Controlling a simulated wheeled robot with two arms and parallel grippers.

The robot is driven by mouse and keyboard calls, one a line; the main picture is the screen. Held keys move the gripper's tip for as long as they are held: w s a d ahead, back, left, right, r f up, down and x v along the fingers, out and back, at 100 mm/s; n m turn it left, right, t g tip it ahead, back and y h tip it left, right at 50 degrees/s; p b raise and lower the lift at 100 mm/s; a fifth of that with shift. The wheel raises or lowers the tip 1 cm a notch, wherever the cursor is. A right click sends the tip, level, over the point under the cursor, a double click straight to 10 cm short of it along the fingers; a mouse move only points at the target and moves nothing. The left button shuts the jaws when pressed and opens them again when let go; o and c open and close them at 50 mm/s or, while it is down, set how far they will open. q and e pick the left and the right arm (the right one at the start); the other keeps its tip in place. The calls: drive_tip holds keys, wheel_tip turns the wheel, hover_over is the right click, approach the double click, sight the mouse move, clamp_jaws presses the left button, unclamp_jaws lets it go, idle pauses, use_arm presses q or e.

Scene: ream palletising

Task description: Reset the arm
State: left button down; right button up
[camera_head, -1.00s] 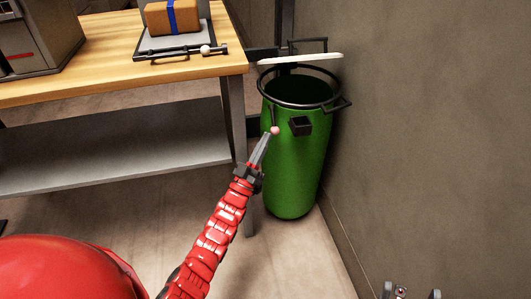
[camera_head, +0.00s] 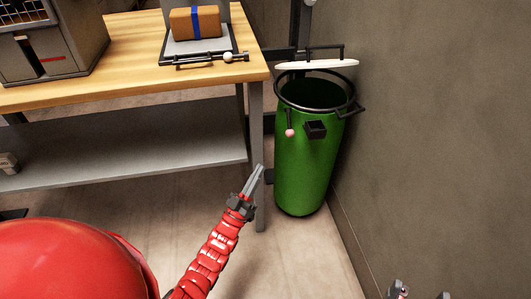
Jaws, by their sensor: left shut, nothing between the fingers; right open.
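My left arm comes up from the bottom of the head view. Its gripper (camera_head: 259,171) is shut and empty, in front of the workbench's right leg and left of the green bin. My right gripper (camera_head: 421,295) shows only in part at the bottom right edge, with its two fingertips apart and nothing seen between them.
A green bin (camera_head: 305,165) with a black rim, a pink-tipped lever (camera_head: 290,131) and a raised white lid (camera_head: 317,65) stands by the wall. The wooden workbench (camera_head: 125,55) holds a brown ream (camera_head: 195,22) with a blue band on a tray and a grey machine (camera_head: 48,45). Floor below is clear.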

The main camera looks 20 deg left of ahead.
use_arm(q)
drive_tip(key=shift+v, duration=0.95)
